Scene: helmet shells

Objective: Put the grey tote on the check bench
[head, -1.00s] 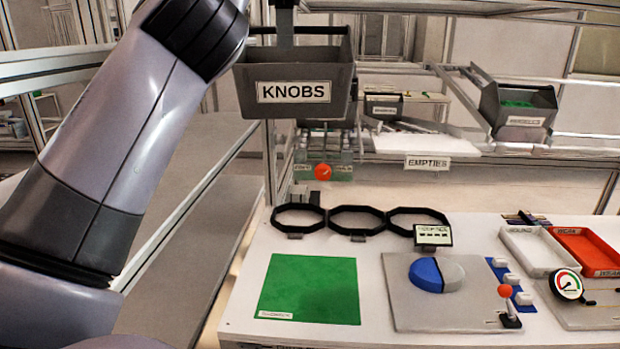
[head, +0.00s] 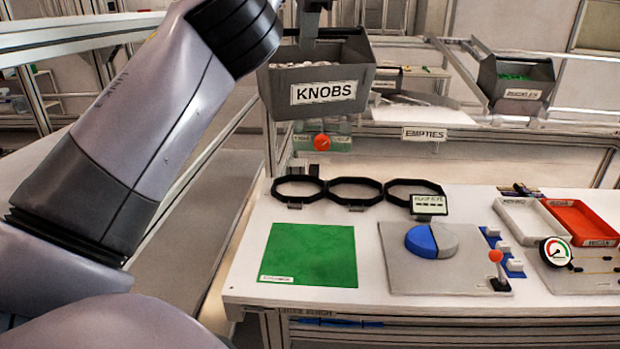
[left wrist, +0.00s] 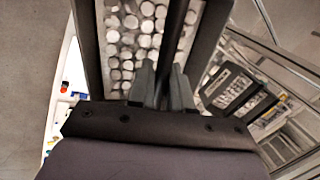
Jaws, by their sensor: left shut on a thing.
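The grey tote (head: 316,92) labelled KNOBS hangs in the air in the head view, behind and above the green mat. My left gripper (head: 308,22) is shut on it from above; the exact contact is at the picture's top edge. In the left wrist view the fingers (left wrist: 163,85) close on a dark bar across the tote (left wrist: 88,50), with many pale round knobs inside. The check bench (head: 245,278) is the white table, with a green mat (head: 310,254) lying bare on it. My right gripper is out of view.
Black ring holders (head: 355,192) stand along the bench behind the mat. A grey board (head: 440,270) with a blue-and-grey disc and a red-knobbed lever lies to the right. White (head: 530,232) and red trays and a dial gauge (head: 555,252) stand further right. A rack (head: 480,138) is behind.

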